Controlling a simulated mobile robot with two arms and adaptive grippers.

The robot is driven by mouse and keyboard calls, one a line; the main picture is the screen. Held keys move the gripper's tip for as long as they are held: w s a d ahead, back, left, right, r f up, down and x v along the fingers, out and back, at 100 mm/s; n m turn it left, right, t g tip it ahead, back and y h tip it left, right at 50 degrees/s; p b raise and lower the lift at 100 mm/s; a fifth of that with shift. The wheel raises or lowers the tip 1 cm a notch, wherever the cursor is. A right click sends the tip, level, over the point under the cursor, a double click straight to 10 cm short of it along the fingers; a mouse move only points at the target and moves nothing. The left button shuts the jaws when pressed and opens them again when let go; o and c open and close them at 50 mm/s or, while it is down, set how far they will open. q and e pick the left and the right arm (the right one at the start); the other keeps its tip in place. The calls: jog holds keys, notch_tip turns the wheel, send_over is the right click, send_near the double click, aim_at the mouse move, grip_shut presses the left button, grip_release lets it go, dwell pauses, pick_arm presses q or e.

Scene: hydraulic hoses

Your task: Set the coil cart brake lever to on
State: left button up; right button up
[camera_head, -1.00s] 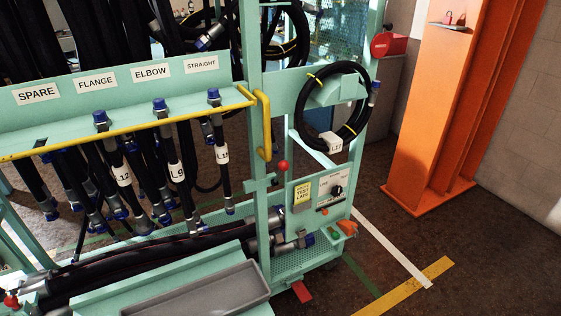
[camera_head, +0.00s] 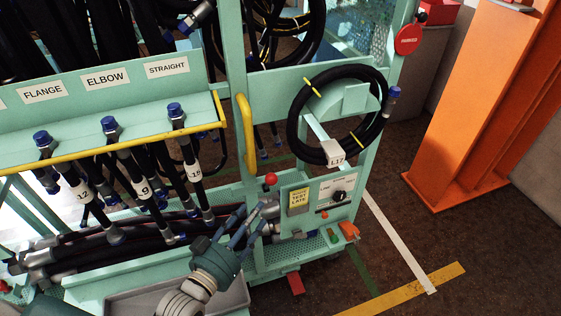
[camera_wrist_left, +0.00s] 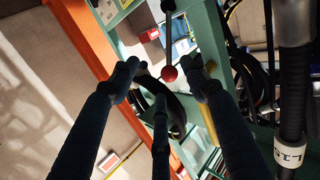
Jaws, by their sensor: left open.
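A lever with a red ball knob (camera_head: 270,179) stands on the mint-green cart's frame (camera_head: 237,75), left of the small control panel (camera_head: 318,200). No on or off mark is readable beside it. My left gripper (camera_head: 252,212) is open and empty, just below and left of the knob in the head view. In the left wrist view the red knob (camera_wrist_left: 168,74) shows between the spread fingertips (camera_wrist_left: 163,84), apparently beyond them and not gripped. Whether any finger touches the lever is unclear. My right gripper is in neither view.
A yellow handle (camera_head: 245,132) and a coiled black hose (camera_head: 295,125) are above the knob. Hanging hoses (camera_head: 143,185) and a grey tray (camera_head: 150,296) lie left and below. A red pedal (camera_head: 296,283) sits low. An orange column (camera_head: 470,110) stands right; floor between is clear.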

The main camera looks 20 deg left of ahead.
aim_at(268, 183)
pick_arm(q)
jog(key=shift+t, duration=0.5)
jog(key=w+r, duration=0.1)
jog(key=w, duration=0.1)
jog(key=w+r+p, duration=0.1)
jog(key=w, duration=0.1)
jog(key=w+d+r, duration=0.1)
jog(key=w+r, duration=0.1)
jog(key=shift+w+d+p, duration=0.1)
jog(key=shift+w+p, duration=0.2)
jog(key=shift+w, duration=0.1)
jog(key=w, duration=0.2)
jog(key=shift+w+d+f+h, duration=0.25)
jog(key=shift+w+d+h, duration=0.05)
jog(key=shift+w, duration=0.05)
jog(key=shift+p+x, duration=0.35)
jog(key=shift+x, duration=0.45)
jog(key=shift+f, duration=0.1)
grip_shut()
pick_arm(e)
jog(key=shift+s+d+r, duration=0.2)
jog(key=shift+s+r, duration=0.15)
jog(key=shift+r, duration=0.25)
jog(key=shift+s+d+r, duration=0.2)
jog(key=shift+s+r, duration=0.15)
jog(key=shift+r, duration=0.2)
